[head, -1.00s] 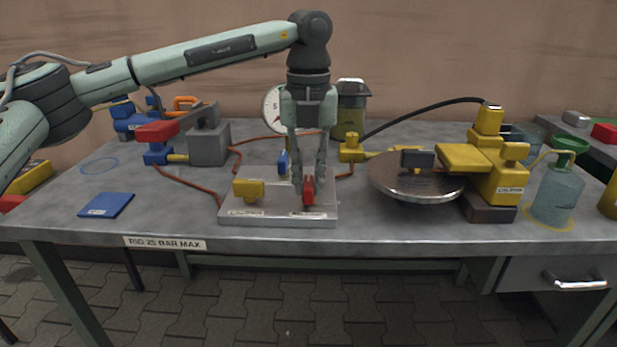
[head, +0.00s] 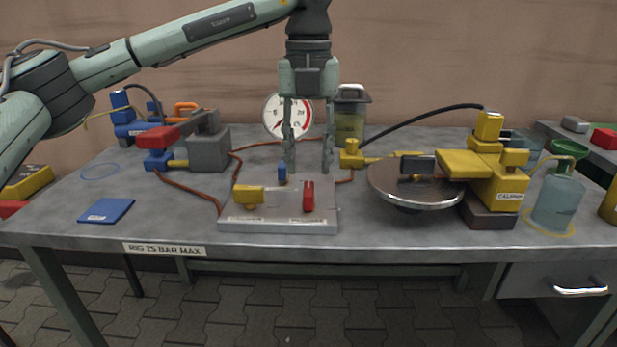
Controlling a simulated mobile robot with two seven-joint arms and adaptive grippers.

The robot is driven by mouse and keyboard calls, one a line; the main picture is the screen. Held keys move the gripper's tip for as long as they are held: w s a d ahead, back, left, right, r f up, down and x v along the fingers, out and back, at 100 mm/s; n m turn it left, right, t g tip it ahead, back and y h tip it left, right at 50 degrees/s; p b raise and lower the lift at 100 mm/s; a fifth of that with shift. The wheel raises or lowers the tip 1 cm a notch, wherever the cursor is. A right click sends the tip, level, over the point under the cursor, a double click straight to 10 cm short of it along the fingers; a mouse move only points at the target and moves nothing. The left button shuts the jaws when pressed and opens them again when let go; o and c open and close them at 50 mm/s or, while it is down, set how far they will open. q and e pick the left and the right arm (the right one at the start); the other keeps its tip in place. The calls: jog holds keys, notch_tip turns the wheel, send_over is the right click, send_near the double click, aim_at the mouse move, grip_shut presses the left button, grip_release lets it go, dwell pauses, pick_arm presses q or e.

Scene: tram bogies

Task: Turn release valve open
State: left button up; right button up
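A grey valve block (head: 278,217) stands near the front middle of the bench. It carries a yellow handle (head: 249,196) on the left, a red handle (head: 308,197) on the right and a small blue part (head: 282,174) at the back. Labels lie in front of the yellow and red handles, too small to read surely. The red handle looks narrow and points roughly front to back. My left gripper (head: 308,165) points down above and behind the red handle, fingers spread, empty and apart from it. My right gripper is not in view.
A round dial gauge (head: 275,115) stands behind my gripper, partly covered by it. A metal disc (head: 416,184) and yellow caliper unit (head: 495,180) stand to the right. Red hoses run at left. A blue pad (head: 106,210) lies on clear bench at front left.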

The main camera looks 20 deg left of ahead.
aim_at(308, 187)
pick_arm(q)
notch_tip(308, 187, up, 7)
dwell(0.3)
jog(key=shift+f, duration=0.1)
